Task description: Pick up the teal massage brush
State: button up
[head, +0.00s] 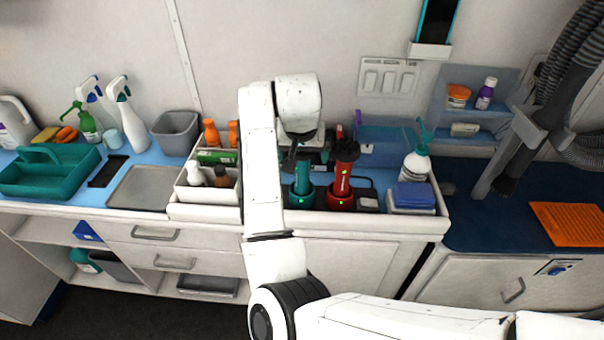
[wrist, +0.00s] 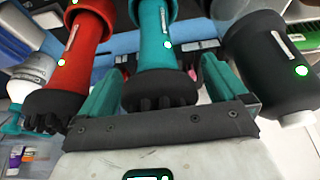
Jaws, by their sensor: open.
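The teal massage brush (head: 302,178) stands upright in a teal base on the counter, below my gripper (head: 300,150). In the wrist view the teal brush (wrist: 153,40) shows its handle, a green light and its dark nubbed head. My gripper (wrist: 160,78) is open there, with one teal finger on each side of the brush head. I cannot tell whether the fingers touch it. In the head view my wrist hides the fingers and the brush's top.
A red brush (head: 342,178) with a black head stands close to the right; it shows at left in the wrist view (wrist: 75,50). A dark cylinder (wrist: 268,55) is close on the other side.

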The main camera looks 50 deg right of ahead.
jog(key=c, duration=1.8)
jog(key=shift+r, duration=0.1)
grip_shut()
jog(key=shift+r, duration=0.1)
